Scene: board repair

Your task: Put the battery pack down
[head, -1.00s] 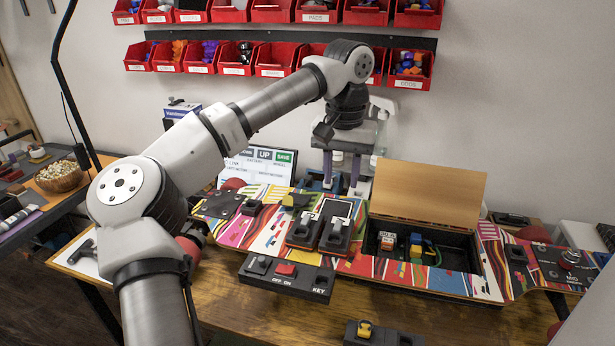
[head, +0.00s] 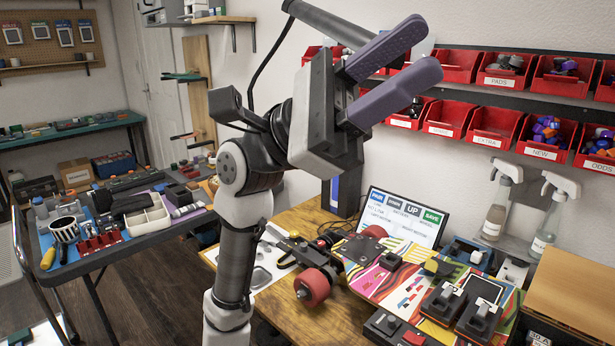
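My gripper (head: 418,55) is raised high and close to the camera, its two purple fingers pointing up and to the right. There is a gap between the fingers and I see nothing held in it. I cannot pick out a battery pack with certainty. A small blue and dark object (head: 464,250) lies behind the board, just right of the screen; I cannot tell what it is. The colourful striped board (head: 385,285) lies on the wooden table (head: 285,325) below and right of my gripper. The box compartment at the right is mostly cut off by the frame.
A screen (head: 403,218) stands behind the board, with two spray bottles (head: 497,205) to its right. Red wheels (head: 313,288) stick out at the board's left end. Red bins (head: 495,125) line the wall. A side table (head: 105,250) with trays and tools stands at the left.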

